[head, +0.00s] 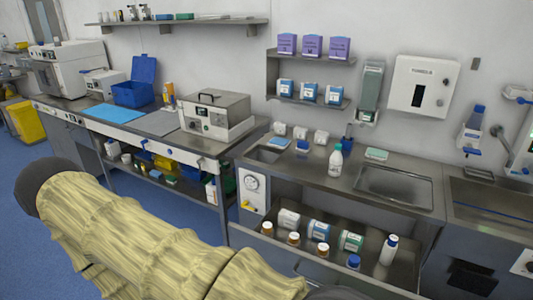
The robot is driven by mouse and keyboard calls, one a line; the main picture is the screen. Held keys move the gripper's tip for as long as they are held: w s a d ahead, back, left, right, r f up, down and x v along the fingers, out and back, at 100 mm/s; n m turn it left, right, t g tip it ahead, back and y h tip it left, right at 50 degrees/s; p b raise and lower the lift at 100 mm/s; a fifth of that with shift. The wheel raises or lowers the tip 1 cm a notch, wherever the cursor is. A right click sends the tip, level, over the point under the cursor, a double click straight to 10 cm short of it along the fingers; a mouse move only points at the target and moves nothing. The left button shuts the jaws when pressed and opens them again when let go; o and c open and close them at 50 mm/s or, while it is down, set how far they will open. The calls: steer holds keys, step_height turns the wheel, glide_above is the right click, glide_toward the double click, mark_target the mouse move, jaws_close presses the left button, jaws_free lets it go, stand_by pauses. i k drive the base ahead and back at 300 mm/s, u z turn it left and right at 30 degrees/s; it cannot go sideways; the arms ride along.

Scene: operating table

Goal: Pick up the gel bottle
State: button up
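No label that reads as gel is legible, so I cannot tell for certain which bottle is the gel bottle. A white bottle with a green band (335,161) stands upright on the steel counter, left of the sink. A blue-topped bottle (473,130) is in a wall holder at the right. My gripper is not in view. My pale, sleeved arm crosses the lower left foreground and hides part of the floor and cabinets.
A sink (395,188) is set in the steel counter (290,173). Wall shelves (310,101) with boxes hang above the counter. A metal machine (217,114) and a blue bin (133,94) stand on the left bench.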

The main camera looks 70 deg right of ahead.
mark_target(335, 159)
steer(key=u, duration=0.85)
steer(key=k, duration=1.6)
steer(key=z, duration=1.4)
